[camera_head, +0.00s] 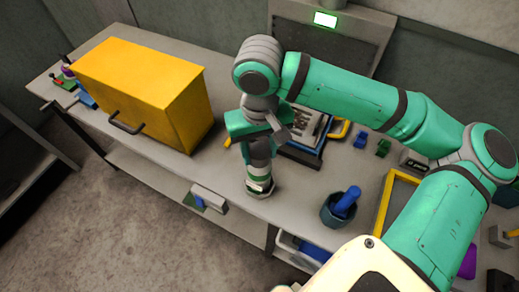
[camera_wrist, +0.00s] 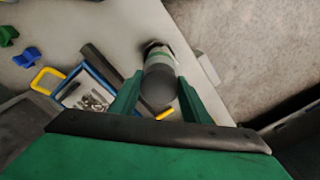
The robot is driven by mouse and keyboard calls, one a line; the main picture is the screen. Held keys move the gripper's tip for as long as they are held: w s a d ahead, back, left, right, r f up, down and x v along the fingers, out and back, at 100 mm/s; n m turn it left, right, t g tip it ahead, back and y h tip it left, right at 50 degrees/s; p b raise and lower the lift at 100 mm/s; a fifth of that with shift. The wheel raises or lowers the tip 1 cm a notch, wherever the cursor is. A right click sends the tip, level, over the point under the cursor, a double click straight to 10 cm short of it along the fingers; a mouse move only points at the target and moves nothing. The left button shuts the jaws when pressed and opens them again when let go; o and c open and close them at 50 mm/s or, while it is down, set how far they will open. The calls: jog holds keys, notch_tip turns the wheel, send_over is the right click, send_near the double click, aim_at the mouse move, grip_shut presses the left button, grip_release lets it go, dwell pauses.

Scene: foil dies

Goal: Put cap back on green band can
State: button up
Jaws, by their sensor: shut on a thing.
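The green band can (camera_head: 261,184) stands upright on the bench near its front edge, directly below my gripper. My gripper (camera_head: 259,143) points down and is shut on the dark grey cap. In the wrist view the cap (camera_wrist: 159,86) sits between the two green fingers, and the can (camera_wrist: 160,53) shows just beyond it, with its pale wall and green band. The cap is in line with the can and hides its top. I cannot tell whether the cap touches the can's rim or hangs just above it.
A large yellow box (camera_head: 145,85) with a dark handle stands to the left. A blue-edged tray (camera_head: 297,156) lies behind. The bench's front edge is close to the can.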

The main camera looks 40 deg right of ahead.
dwell(0.8)
jog(key=o, duration=1.6)
jog(key=shift+c, duration=0.2)
jog(key=shift+w, duration=0.1)
jog(key=shift+r, duration=3.45)
grip_shut()
jog(key=shift+f, duration=1.75)
